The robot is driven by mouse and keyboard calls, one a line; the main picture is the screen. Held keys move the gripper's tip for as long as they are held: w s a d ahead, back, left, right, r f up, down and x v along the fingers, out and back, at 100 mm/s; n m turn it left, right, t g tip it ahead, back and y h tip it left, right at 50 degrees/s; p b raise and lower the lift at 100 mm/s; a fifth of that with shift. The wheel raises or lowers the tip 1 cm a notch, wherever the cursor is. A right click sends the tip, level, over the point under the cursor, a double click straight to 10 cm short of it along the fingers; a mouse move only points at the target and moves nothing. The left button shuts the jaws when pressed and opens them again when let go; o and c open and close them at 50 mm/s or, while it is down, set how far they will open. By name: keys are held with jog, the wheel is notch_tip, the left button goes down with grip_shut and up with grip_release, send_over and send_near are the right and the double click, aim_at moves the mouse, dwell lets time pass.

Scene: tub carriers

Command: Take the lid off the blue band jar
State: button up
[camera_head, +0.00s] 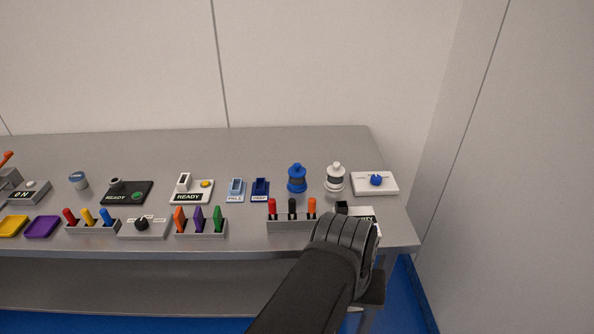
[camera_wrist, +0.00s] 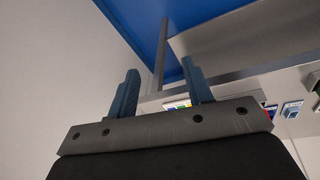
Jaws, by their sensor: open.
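A blue jar (camera_head: 297,184) with a dark middle band stands upright toward the back right of the table in the head view. Its blue knobbed lid (camera_head: 297,168) sits on top. A similar white jar (camera_head: 335,184) with a dark band and a white knobbed lid stands just to its right. My gripper (camera_wrist: 162,86) is open, with nothing between its two fingers in the wrist view. The fingers cannot be made out there.
A white panel with a blue knob (camera_head: 376,181) lies right of the white jar. A grey rack (camera_head: 290,224) with red, black and orange pegs stands in front of the jars. Several switches and racks fill the left. The table's back strip (camera_head: 220,152) is clear.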

jog(key=w+d+r+n+g, duration=0.1)
jog(key=w+r+n, duration=0.25)
jog(key=w, duration=0.35)
jog(key=w+d+r+n+g+h, duration=0.1)
jog(key=w+d+r+n, duration=0.1)
jog(key=w+n, duration=0.45)
jog(key=w+d+r+n+g, duration=0.1)
jog(key=w+r+n, duration=0.15)
jog(key=w, duration=0.55)
jog(key=w+a+n+t, duration=0.1)
jog(key=w+a+n, duration=0.4)
jog(key=w, duration=0.4)
jog(key=w+a+n+t+h, duration=0.1)
jog(key=w+a+n, duration=0.3)
jog(key=w+a, duration=0.45)
jog(key=w+a+n+t, duration=0.1)
jog(key=w+a+n, duration=0.3)
jog(key=w, duration=0.6)
send_over(296, 164)
jog(key=s+a, duration=0.2)
jog(key=f, duration=0.9)
jog(key=shift+w+a+f, duration=0.15)
jog(key=shift+w, duration=0.1)
jog(key=shift+x, duration=3)
jog(key=shift+w, duration=0.2)
grip_shut()
